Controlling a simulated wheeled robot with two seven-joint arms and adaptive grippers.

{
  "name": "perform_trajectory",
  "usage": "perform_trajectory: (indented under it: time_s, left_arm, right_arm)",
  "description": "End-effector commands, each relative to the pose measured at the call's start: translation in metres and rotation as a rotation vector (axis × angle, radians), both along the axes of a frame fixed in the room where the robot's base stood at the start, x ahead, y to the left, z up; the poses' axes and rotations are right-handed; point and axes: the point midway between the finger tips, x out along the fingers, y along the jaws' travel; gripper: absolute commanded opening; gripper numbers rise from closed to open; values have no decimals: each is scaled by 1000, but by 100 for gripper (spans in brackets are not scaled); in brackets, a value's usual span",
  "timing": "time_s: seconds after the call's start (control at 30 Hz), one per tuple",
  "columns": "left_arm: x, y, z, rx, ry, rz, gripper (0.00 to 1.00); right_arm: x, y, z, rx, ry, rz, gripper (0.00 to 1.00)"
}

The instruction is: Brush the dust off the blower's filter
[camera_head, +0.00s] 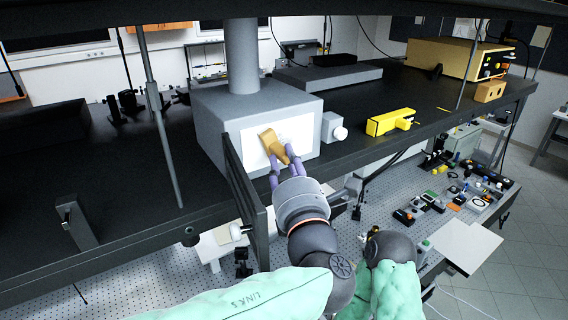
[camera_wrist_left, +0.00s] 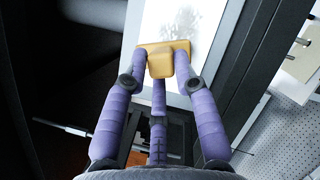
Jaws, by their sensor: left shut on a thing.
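The blower (camera_head: 215,118) is a grey box with a round duct on top, on the black shelf. Its white filter (camera_head: 300,130) faces forward, with a dark hinged door (camera_head: 247,185) standing open at its left. My left gripper (camera_head: 283,166) is shut on a tan brush (camera_head: 270,141) at the filter's front. In the left wrist view the brush (camera_wrist_left: 167,58) sits between my purple fingers, over the filter (camera_wrist_left: 215,12). A grey dust patch (camera_wrist_left: 187,22) shows on the filter beyond the brush. Whether the bristles touch is hidden.
A small grey box with a white knob (camera_head: 339,133) sticks out right of the filter. A yellow device (camera_head: 390,122) lies on the shelf's front edge farther right. A thin grey post (camera_head: 160,120) stands left of the blower. Below is a perforated bench (camera_head: 350,240) with small optics.

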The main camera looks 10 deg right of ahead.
Motion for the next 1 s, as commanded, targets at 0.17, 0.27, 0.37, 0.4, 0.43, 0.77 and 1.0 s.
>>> perform_trajectory:
  time_s: [0.17,0.27,0.37,0.4,0.43,0.77,1.0]
  left_arm:
    - [5,-13,0,0,0,0,0]
    - [8,-21,-1,0,1,0,0]
    - [9,-25,0,-1,1,1,0]
    - [10,-26,0,-1,1,1,0]
    - [10,-27,0,-1,1,1,0]
    - [17,-48,0,-1,0,0,0]
    - [20,-60,0,0,0,0,0]
  right_arm:
    - [0,0,3,0,0,0,48]
    - [0,0,3,0,0,0,48]
    - [0,0,3,0,0,0,48]
    - [0,0,3,0,0,0,48]
    - [0,0,3,0,0,0,48]
    - [0,0,3,0,0,0,48]
    - [0,0,3,0,0,0,48]
